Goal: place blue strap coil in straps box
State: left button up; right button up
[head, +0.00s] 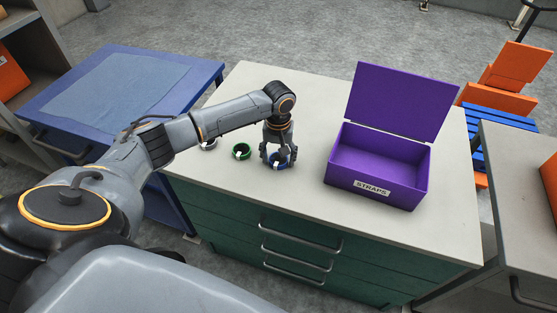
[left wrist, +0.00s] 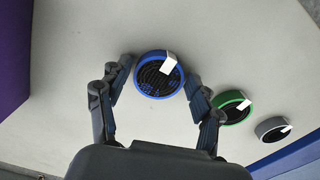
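The blue strap coil (head: 277,160) stands on the bench top, with a white tag on its rim. In the left wrist view the blue coil (left wrist: 158,75) sits between the fingertips. My left gripper (head: 278,155) points down over it with its fingers apart on either side. It also shows in the left wrist view (left wrist: 155,88), open, and I cannot tell whether the fingers touch the coil. The straps box (head: 376,192) is purple, labelled STRAPS, with its lid raised, and looks empty. It stands to the right of the gripper. My right gripper is not in view.
A green coil (head: 242,151) and a grey coil (head: 208,143) stand left of the blue one. A blue table (head: 120,80) is at the left. An orange chair-like object (head: 515,70) is behind the bench. The bench top (head: 300,95) is clear behind the coils.

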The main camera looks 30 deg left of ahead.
pick_arm(q)
jog(key=c, duration=0.8)
jog(key=shift+o, duration=0.2)
jog(key=shift+r, duration=0.1)
